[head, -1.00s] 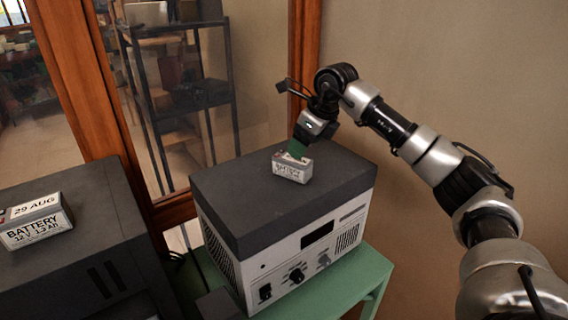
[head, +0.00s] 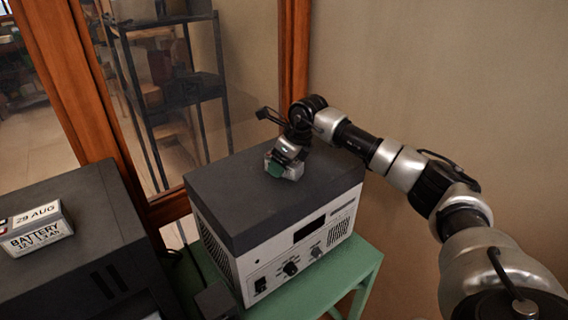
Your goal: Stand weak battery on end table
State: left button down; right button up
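In the head view, a white battery (head: 35,240) labelled "BATTERY 12 V" with a "29 AUG" tag sits on a dark cabinet at the left. A second, smaller-looking battery lies at my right gripper (head: 282,168) on top of the grey instrument; the gripper mostly covers it and its label is not readable. The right gripper points down, with a green finger pad facing me; whether it is closed on that battery cannot be told. A green table (head: 345,272) stands under the instrument. My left gripper is not in view.
The boxy instrument (head: 235,222) with knobs fills much of the green table, leaving a strip free at the front right. The dark cabinet (head: 100,235) is at left. A glazed wooden frame (head: 293,60) and a wall stand behind.

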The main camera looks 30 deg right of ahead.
jog(key=shift+f, duration=0.25)
dwell(0.4)
jog(key=c, duration=1.3)
jog(key=shift+r, duration=0.1)
grip_shut()
jog(key=shift+r, duration=0.1)
